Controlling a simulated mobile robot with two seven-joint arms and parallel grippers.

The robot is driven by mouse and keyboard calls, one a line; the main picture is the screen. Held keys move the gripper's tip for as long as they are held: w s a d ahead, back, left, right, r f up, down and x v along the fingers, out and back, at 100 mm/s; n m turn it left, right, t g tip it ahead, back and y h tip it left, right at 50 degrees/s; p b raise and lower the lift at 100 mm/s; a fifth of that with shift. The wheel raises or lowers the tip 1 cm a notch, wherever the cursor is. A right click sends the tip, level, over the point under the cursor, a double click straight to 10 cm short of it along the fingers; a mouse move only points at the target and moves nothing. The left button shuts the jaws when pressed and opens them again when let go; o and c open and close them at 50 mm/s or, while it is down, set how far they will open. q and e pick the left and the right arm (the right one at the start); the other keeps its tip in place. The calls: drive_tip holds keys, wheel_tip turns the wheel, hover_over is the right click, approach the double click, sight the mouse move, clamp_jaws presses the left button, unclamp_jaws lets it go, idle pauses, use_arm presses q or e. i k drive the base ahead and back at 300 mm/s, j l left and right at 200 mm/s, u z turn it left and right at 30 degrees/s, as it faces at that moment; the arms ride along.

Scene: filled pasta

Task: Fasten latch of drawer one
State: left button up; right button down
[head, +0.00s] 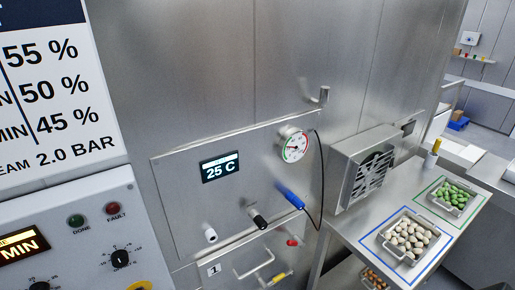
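The front of drawer one, with its number label "1" (214,269), is at the bottom middle of the head view and is cut off by the lower edge. A metal bar handle (255,265) sits to the right of the label. A small yellow-ended part (278,279) is just below and right of the handle; it may be the latch, but its state cannot be told. A small red part (292,242) sits above it on the right. Neither of my grippers is in view.
Above the drawer, a panel holds a display (220,167), a dial gauge (294,145), white (209,233) and black (257,217) knobs and a blue corded plug (290,195). A control box (75,240) stands left; a steel table (345,226) with filled trays stands right.

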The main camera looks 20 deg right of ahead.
sight(293, 241)
drive_tip(key=z, duration=0.95)
